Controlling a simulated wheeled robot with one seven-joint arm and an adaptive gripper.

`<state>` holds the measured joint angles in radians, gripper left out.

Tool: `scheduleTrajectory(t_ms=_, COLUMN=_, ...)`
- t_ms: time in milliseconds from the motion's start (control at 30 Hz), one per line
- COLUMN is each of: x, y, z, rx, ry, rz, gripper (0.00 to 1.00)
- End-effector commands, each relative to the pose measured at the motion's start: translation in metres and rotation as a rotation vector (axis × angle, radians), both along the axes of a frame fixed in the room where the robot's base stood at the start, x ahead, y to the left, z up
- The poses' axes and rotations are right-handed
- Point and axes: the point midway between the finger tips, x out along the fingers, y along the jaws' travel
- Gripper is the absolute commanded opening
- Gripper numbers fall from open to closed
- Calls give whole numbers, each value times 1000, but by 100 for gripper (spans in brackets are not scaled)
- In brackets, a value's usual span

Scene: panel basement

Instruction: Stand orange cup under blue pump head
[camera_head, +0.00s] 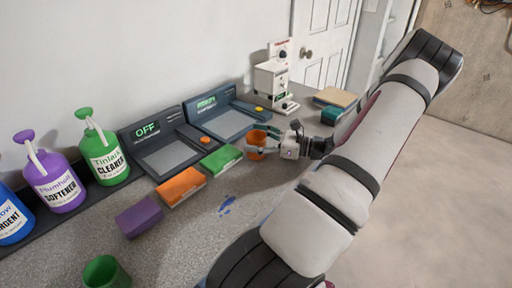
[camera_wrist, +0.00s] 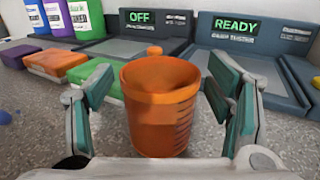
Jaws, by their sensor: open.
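The orange cup (camera_head: 257,141) is upright at the counter's right side, in front of the panel reading READY. My gripper (camera_head: 262,144) is open around it. In the wrist view the cup (camera_wrist: 160,108) is between my two green-padded fingers (camera_wrist: 162,105), with gaps visible on both sides. The blue detergent bottle (camera_head: 12,224) is cut off at the far left edge of the head view. Its pump head is out of frame.
Purple softener (camera_head: 53,183) and green cleaner (camera_head: 102,155) bottles stand beside the blue one. Purple (camera_head: 139,216), orange (camera_head: 181,186) and green (camera_head: 222,159) blocks lie in front. A green cup (camera_head: 105,272) is near the bottom edge. Two panels (camera_head: 163,145) stand along the wall.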

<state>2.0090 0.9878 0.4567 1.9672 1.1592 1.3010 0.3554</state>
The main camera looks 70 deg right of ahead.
Motion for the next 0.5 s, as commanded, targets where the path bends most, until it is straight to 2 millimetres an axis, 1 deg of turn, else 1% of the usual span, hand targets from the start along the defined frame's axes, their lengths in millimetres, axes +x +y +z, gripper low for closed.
scheduleTrajectory(t_ms=100, x=0, y=0, z=0, rx=0, ry=0, rz=0, gripper=74)
scheduleTrajectory(t_ms=167, x=0, y=0, z=0, rx=0, ry=0, rz=0, gripper=60)
scheduleTrajectory(t_ms=200, x=0, y=0, z=0, rx=0, ry=0, rz=0, gripper=51)
scheduleTrajectory(t_ms=267, x=0, y=0, z=0, rx=0, ry=0, rz=0, gripper=37)
scheduleTrajectory(t_ms=300, x=0, y=0, z=0, rx=0, ry=0, rz=0, gripper=28)
scheduleTrajectory(t_ms=333, x=0, y=0, z=0, rx=0, ry=0, rz=0, gripper=22)
scheduleTrajectory(t_ms=367, x=0, y=0, z=0, rx=0, ry=0, rz=0, gripper=20)
scheduleTrajectory(t_ms=433, x=0, y=0, z=0, rx=-1, ry=0, rz=0, gripper=20)
scheduleTrajectory(t_ms=467, x=0, y=0, z=0, rx=-1, ry=0, rz=0, gripper=15)
scheduleTrajectory(t_ms=500, x=0, y=0, z=0, rx=-1, ry=0, rz=0, gripper=15)
